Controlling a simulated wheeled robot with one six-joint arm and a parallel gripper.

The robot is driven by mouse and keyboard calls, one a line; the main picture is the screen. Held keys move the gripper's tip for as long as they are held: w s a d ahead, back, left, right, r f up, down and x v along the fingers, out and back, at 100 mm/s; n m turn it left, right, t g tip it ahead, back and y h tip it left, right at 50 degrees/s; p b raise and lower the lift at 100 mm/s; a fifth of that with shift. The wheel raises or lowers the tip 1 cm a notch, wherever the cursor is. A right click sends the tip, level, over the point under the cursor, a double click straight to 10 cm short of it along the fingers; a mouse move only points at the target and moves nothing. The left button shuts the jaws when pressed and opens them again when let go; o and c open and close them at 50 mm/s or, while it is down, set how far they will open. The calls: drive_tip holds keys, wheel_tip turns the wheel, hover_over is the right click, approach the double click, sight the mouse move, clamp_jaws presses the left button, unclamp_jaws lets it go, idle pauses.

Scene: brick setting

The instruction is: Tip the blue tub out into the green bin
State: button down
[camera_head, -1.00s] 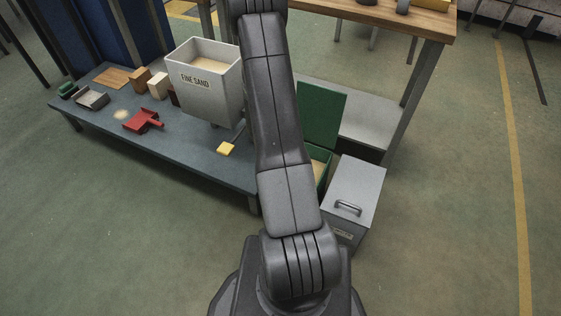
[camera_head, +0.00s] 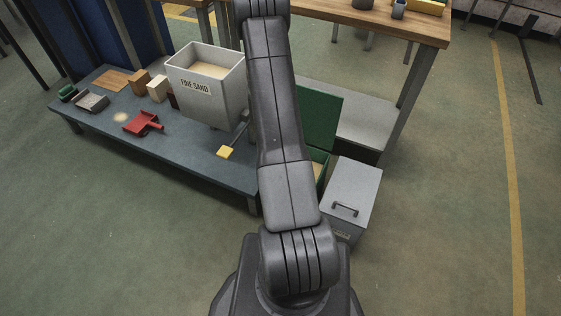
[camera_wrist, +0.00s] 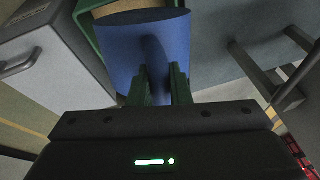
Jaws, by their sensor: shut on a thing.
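The blue tub (camera_wrist: 132,50) fills the upper middle of the wrist view. My gripper (camera_wrist: 159,88) is shut on its side wall, with dark green fingers against it. The tub's inside is hidden, and I cannot tell how far it is tilted. The green bin (camera_wrist: 88,40) shows behind the tub, with a pale beige area inside its rim. In the head view the green bin (camera_head: 321,168) stands on the floor, partly hidden by my arm, with its green lid (camera_head: 319,118) raised. My gripper and the tub do not show there.
A grey lidded bin (camera_head: 352,190) stands right beside the green bin. A grey "FINE SAND" container (camera_head: 207,95) stands at the low blue-grey bench (camera_head: 190,160), which holds a red scoop (camera_head: 143,123) and blocks. A wooden-topped table (camera_head: 360,20) stands behind. Floor is clear at right.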

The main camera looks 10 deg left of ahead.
drive_tip(key=shift+w+d+g+y+p, duration=0.1)
drive_tip(key=shift+w+d+g+p, duration=0.25)
drive_tip(key=shift+p, duration=1)
drive_tip(key=shift+w+d+g+y+p, duration=0.15)
drive_tip(key=shift+w+p, duration=0.45)
drive_tip(key=shift+p, duration=0.7)
drive_tip(key=shift+w+d+g+y+p, duration=0.1)
drive_tip(key=shift+w+d+p, duration=0.3)
drive_tip(key=shift+p, duration=0.95)
drive_tip(key=shift+w+d+r+g+p, duration=0.2)
drive_tip(key=shift+w+p, duration=0.15)
drive_tip(key=shift+p, duration=0.9)
drive_tip(key=shift+w+d+r+g+p, duration=0.1)
drive_tip(key=shift+w+g+p, duration=0.15)
drive_tip(key=shift+p, duration=1)
